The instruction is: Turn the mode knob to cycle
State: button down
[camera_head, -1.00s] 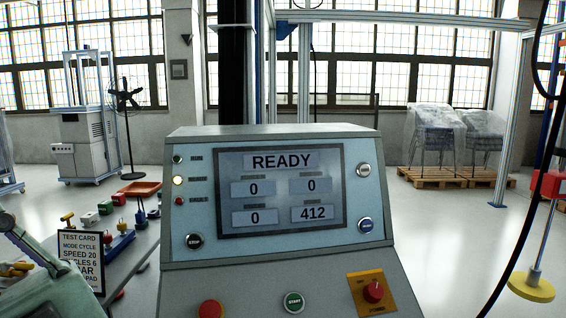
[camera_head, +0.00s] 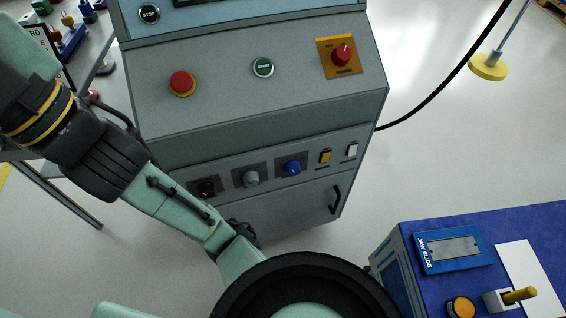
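The grey control console (camera_head: 160,115) stands ahead of me. Its lower front panel carries a row of three knobs: a black knob (camera_head: 206,189), a grey knob (camera_head: 250,179) and a blue knob (camera_head: 292,167). Their labels and pointer positions are too small to read, so I cannot tell which is the mode knob. A red rotary switch (camera_head: 342,54) sits on a yellow plate on the sloped panel. My arm crosses the left and bottom of the view, with a link passing in front of the lower left of the console. I cannot make out my gripper.
The sloped panel also has a red emergency button (camera_head: 182,82) and a green start button (camera_head: 263,67). A yellow rocker (camera_head: 325,156) and a white rocker (camera_head: 352,150) are right of the knobs. A blue bench (camera_head: 520,222) stands at lower right. Floor between is clear.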

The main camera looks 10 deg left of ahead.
aim_at(206, 191)
jog(key=j+u, duration=0.3)
jog(key=i+j+u, duration=0.15)
jog(key=u, duration=0.15)
jog(key=k+l, duration=0.1)
jog(key=k, duration=1.35)
jog(key=i+j, duration=0.15)
jog(key=i, duration=0.2)
